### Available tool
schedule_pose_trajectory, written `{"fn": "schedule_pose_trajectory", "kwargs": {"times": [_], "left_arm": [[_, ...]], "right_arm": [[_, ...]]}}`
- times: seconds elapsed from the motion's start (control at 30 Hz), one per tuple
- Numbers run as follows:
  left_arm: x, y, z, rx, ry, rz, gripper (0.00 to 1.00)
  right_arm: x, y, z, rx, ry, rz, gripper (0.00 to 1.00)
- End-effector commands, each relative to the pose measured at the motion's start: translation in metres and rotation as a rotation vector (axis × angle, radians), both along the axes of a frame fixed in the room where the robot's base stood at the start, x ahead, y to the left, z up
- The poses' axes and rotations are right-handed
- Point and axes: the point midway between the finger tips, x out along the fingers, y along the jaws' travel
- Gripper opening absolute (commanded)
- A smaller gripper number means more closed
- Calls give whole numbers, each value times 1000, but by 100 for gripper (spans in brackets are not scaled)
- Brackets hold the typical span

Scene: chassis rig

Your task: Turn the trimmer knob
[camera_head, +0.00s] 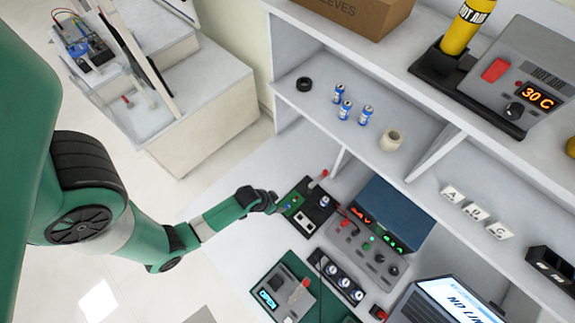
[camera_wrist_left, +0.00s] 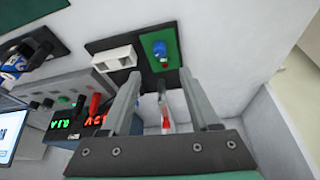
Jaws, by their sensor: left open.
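The trimmer knob appears to be the small blue knob (camera_wrist_left: 159,48) on a green board in the wrist view. The green board is part of a black panel (camera_head: 322,222) on the bench. My left gripper (camera_head: 277,203) is at the panel's left edge in the head view, partly hiding the green board. In the wrist view its two fingers (camera_wrist_left: 160,76) are apart and empty, pointing towards the board, with the knob ahead of and between their tips. I cannot tell the exact gap to it. My right gripper is not in view.
A red-tipped lever (camera_head: 318,180) stands at the panel's back; it also shows between the fingers in the wrist view (camera_wrist_left: 167,120). A power supply with lit red and green digits (camera_head: 376,231) is to the right. A multimeter (camera_head: 283,294) lies in front. Shelves rise behind.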

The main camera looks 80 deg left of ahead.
Motion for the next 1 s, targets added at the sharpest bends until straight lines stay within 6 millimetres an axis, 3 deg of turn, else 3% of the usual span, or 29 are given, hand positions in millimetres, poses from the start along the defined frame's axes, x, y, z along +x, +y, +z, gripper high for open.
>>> {"fn": "schedule_pose_trajectory", "kwargs": {"times": [0.17, 0.5, 0.9, 1.0], "left_arm": [[11, 4, -35, 1, -1, -2, 62], [37, 13, -94, 0, -1, -2, 62], [41, 15, -103, 1, -2, -2, 62], [41, 15, -103, 1, -2, -2, 46]], "right_arm": [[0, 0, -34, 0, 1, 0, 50], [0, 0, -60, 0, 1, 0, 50], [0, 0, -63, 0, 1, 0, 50], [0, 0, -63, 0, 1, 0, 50]]}}
